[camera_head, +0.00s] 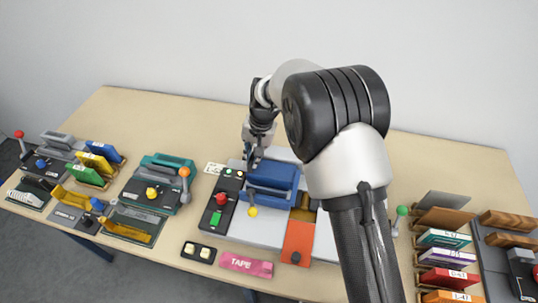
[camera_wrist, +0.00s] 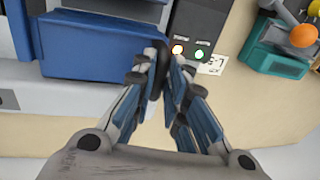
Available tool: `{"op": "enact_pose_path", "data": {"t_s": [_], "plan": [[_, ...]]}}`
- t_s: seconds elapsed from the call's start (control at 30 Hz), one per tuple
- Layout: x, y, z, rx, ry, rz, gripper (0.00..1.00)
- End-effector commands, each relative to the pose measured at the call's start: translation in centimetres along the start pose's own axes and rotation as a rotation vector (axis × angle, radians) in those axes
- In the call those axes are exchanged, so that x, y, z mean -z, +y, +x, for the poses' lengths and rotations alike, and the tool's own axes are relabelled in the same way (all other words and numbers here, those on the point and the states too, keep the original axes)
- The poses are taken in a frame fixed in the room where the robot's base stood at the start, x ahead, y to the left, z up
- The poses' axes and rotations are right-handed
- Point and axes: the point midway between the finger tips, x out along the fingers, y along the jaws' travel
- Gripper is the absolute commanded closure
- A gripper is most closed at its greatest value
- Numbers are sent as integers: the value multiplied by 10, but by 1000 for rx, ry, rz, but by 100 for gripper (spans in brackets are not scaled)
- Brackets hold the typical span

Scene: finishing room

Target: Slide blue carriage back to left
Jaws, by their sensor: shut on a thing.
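The blue carriage (camera_head: 272,178) sits across the grey machine bed (camera_head: 258,230), beside the control box at the left part of the bed. It also shows at the upper left of the wrist view (camera_wrist: 95,48). My gripper (camera_head: 251,158) is at the carriage's rear left corner. In the wrist view my gripper's fingertips (camera_wrist: 162,70) are closed around a dark upright handle (camera_wrist: 161,54) at the carriage's end. The fingers hide part of the handle. A yellow knob (camera_head: 253,212) sticks out in front of the carriage.
The control box (camera_head: 211,217) has a red button, a green button and lit lamps. A teal device (camera_head: 160,185) stands left. My arm hides the bed's right part. Boards and boxes stand far right.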

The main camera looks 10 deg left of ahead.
Motion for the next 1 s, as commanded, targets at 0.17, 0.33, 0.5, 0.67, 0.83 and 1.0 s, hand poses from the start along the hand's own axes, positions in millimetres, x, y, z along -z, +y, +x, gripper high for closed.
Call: {"op": "enact_pose_path", "data": {"t_s": [0.17,0.33,0.5,0.67,0.83,1.0], "plan": [[1,-9,1,1,2,1,100],[1,-11,1,3,3,2,100],[1,-12,1,5,4,2,100],[1,-12,1,5,4,1,76],[1,-10,1,3,3,1,67],[1,-10,2,1,2,0,67]]}}
